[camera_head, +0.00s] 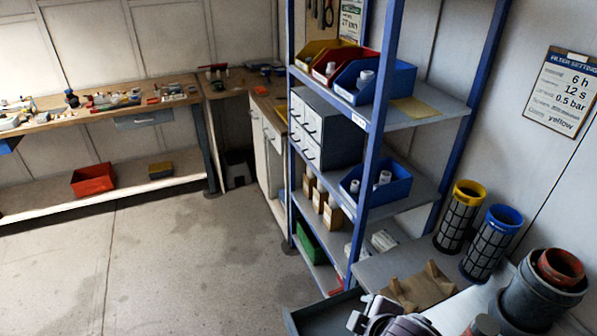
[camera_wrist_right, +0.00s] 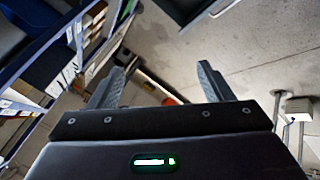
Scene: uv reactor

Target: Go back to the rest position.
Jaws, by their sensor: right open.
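My right gripper (camera_wrist_right: 157,84) shows in the right wrist view with its two fingers wide apart and nothing between them. Beyond the fingers are the floor and, at the left, the shelf rack. In the head view, part of an arm of mine shows at the bottom edge, in front of the grey bench; its fingertips cannot be made out there. My left gripper is in neither view.
A blue shelf rack (camera_head: 376,150) with coloured bins stands in the middle. Yellow-topped (camera_head: 459,218) and blue-topped (camera_head: 490,245) filter cylinders stand at the right, near a dark pot (camera_head: 540,297). A workbench (camera_head: 95,110) runs along the back left wall. The floor (camera_head: 150,265) is clear.

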